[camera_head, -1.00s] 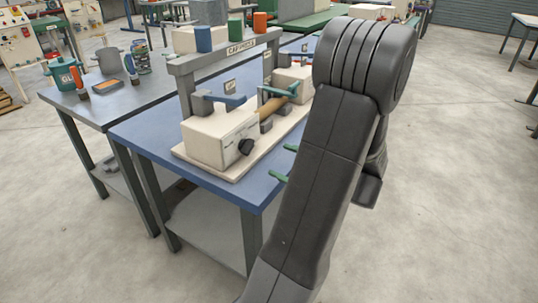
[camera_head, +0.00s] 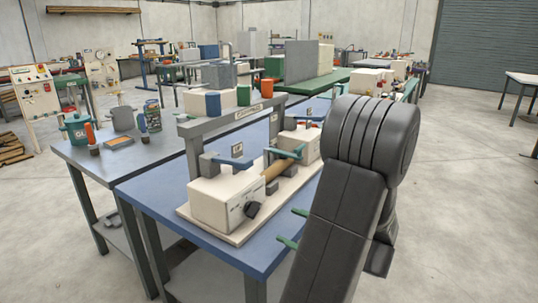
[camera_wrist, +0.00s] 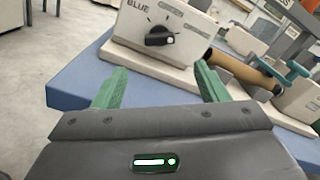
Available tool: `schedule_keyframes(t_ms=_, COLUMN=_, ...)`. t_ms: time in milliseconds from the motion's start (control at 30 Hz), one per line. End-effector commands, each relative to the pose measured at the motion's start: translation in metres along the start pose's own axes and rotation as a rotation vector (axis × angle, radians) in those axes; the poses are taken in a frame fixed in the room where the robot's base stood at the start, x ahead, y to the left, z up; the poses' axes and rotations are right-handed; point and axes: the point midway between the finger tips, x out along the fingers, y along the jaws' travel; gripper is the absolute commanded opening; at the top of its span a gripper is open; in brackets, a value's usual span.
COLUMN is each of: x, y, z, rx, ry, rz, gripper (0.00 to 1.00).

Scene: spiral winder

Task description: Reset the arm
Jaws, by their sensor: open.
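My arm (camera_head: 345,215) rises on the right side of the head view, folded at a dark ribbed joint. My gripper (camera_wrist: 158,90) shows in the wrist view with two green fingers wide apart and nothing between them. Its green fingertips also show in the head view (camera_head: 294,228), over the near right edge of the blue table. The spiral winder (camera_head: 225,197) stands on a cream base plate beyond the fingers. In the wrist view its cream box (camera_wrist: 155,32) carries a black knob and the word BLUE. A brown tube (camera_head: 278,169) lies between its two boxes.
The blue table (camera_head: 150,196) holds the winder and a grey overhead frame (camera_head: 190,130) bearing blue, green and orange cylinders. A grey bench (camera_head: 82,157) with a teal pot (camera_head: 77,128) adjoins at left. Concrete floor (camera_head: 460,200) is clear at right.

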Motion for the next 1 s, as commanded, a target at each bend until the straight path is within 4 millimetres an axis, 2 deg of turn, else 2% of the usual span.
schedule_keyframes(t_ms=300, x=0.058, y=0.001, z=0.000, rx=-0.002, ry=-0.002, rz=0.004, gripper=0.67)
schedule_keyframes(t_ms=533, x=0.092, y=0.001, z=0.000, rx=-0.002, ry=-0.001, rz=0.003, gripper=0.67)
schedule_keyframes(t_ms=733, x=0.107, y=0.000, z=0.000, rx=-0.002, ry=0.000, rz=0.001, gripper=0.67)
schedule_keyframes(t_ms=1000, x=0.110, y=0.000, z=0.000, rx=-0.004, ry=0.001, rz=0.000, gripper=0.67)
